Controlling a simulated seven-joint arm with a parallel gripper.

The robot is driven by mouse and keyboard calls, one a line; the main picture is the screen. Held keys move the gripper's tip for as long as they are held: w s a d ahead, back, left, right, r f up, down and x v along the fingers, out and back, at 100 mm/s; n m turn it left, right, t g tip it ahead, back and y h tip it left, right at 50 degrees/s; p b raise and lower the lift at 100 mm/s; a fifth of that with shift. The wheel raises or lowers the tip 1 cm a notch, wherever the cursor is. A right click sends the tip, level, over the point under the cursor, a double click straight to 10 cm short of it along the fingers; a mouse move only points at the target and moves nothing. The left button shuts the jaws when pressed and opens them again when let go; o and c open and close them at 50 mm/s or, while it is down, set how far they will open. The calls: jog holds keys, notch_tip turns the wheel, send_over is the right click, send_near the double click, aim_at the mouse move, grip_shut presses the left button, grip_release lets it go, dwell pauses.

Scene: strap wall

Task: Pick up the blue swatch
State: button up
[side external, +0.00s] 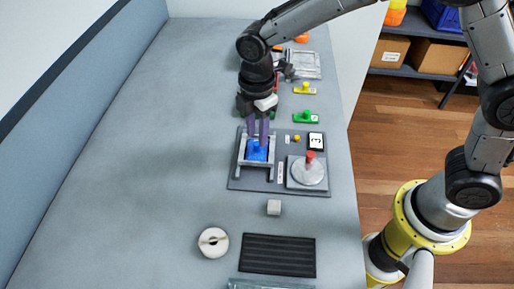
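The blue swatch (256,155) lies inside a light grey bracket (241,158) on a dark grey panel (233,180). My gripper (258,142) points down right above the blue swatch. Its two purple fingers are a little apart, with their tips at the swatch's upper part. The fingertips hide part of the swatch. I cannot tell whether the fingers touch or grip it.
On the panel, a round grey disc with a red knob (310,158) and a black-and-white tile (316,141) are at right. Green (306,117) and yellow (305,89) knobbed pieces lie behind. A small grey cube (274,207), white roll (213,242) and black ribbed mat (277,255) lie in front. The left tabletop is clear.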

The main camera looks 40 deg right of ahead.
aim_at(257, 143)
jog(key=shift+f, duration=1.6)
grip_shut()
jog(key=shift+r, duration=0.1)
